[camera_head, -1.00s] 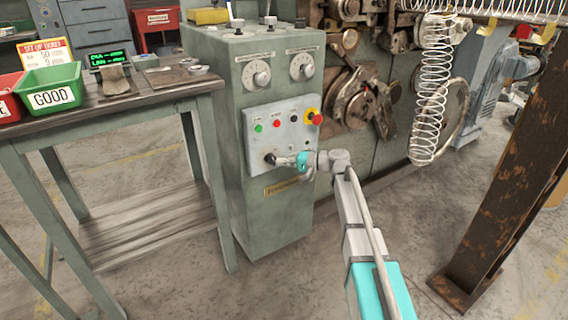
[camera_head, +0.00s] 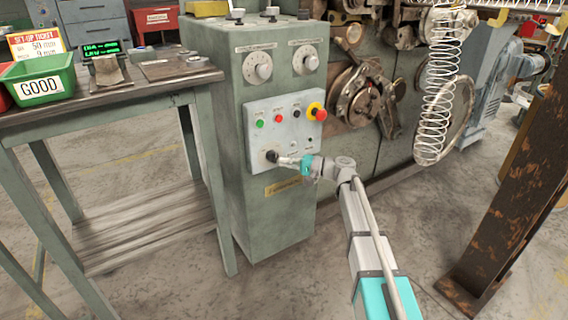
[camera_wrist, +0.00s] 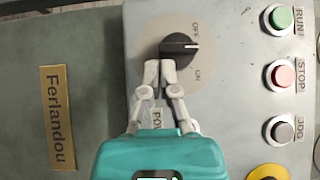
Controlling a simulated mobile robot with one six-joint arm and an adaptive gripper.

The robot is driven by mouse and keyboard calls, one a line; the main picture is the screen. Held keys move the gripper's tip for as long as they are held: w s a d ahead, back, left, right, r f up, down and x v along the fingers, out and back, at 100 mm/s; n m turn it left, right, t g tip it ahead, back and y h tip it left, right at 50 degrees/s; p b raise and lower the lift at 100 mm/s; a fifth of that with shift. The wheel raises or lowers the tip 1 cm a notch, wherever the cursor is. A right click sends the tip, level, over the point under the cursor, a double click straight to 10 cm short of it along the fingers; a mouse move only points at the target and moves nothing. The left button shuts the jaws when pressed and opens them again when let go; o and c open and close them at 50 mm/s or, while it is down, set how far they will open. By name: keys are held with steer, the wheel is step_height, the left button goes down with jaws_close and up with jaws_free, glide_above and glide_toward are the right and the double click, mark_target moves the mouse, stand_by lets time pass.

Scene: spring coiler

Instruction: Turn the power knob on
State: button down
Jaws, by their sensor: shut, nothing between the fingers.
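The black power knob (camera_wrist: 180,46) sits on a round beige plate of the control panel in the wrist view. Its white mark points right, between the printed OFF and ON. My gripper (camera_wrist: 162,68) is shut and empty, its fingertips at the lower left edge of the knob, partly overlapping it. I cannot tell whether they press on it. The POWER label below is partly hidden by the fingers. In the head view the knob (camera_head: 271,156) is at the lower left of the grey panel (camera_head: 286,145), with my gripper (camera_head: 284,160) just to its right.
Green, red and dark buttons (camera_head: 278,117) and a red emergency stop (camera_head: 318,113) sit above the knob. A work table (camera_head: 110,100) with a green GOOD bin (camera_head: 38,82) stands left. A rusty post (camera_head: 510,190) stands right. Floor between is clear.

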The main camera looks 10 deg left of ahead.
steer(key=shift+s+a+f+b, duration=0.35)
steer(key=shift+s+a+f, duration=0.05)
steer(key=shift+a+f, duration=0.05)
steer(key=shift+s+a+f, duration=0.15)
steer(key=shift+s+a, duration=0.05)
steer(key=shift+a, duration=0.05)
stand_by(0.9)
steer(key=shift+w+f+b, duration=0.1)
steer(key=shift+b, duration=0.2)
steer(key=shift+w+d+f+b, duration=0.45)
steer(key=shift+d+f+b, duration=0.1)
steer(key=shift+f+b, duration=0.05)
steer(key=d+f+b, duration=0.5)
steer(key=d, duration=0.5)
steer(key=shift+d, duration=0.2)
steer(key=shift+s, duration=0.2)
